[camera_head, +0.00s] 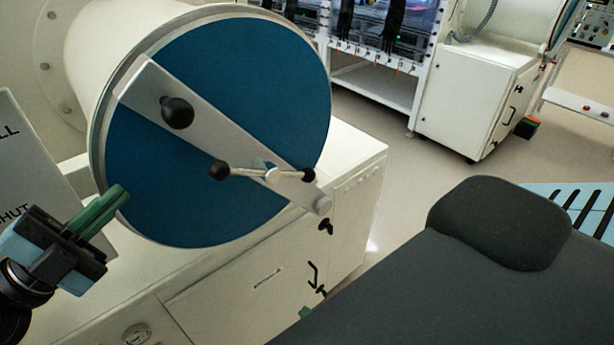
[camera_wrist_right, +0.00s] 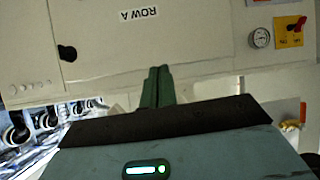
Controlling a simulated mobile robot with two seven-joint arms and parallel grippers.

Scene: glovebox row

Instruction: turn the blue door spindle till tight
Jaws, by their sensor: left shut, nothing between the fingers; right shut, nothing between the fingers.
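The round blue door (camera_head: 235,80) closes the end of a white cylinder in the head view. A grey bar (camera_head: 222,143) crosses it diagonally. The spindle (camera_head: 271,173) sits on the bar's lower half, with a thin cross handle lying nearly level and a black ball on each end. A larger black knob (camera_head: 177,112) stands on the bar's upper left. My left gripper (camera_head: 120,192) is shut and empty at the door's lower left rim, well apart from the spindle. My right gripper (camera_wrist_right: 157,72) is shut and empty, in front of a white cabinet panel in the right wrist view.
A white cabinet (camera_head: 225,290) with small handles stands below the door. A lettered white plate (camera_head: 22,165) is at the left. A dark padded surface (camera_head: 450,285) fills the lower right. The space in front of the spindle looks clear.

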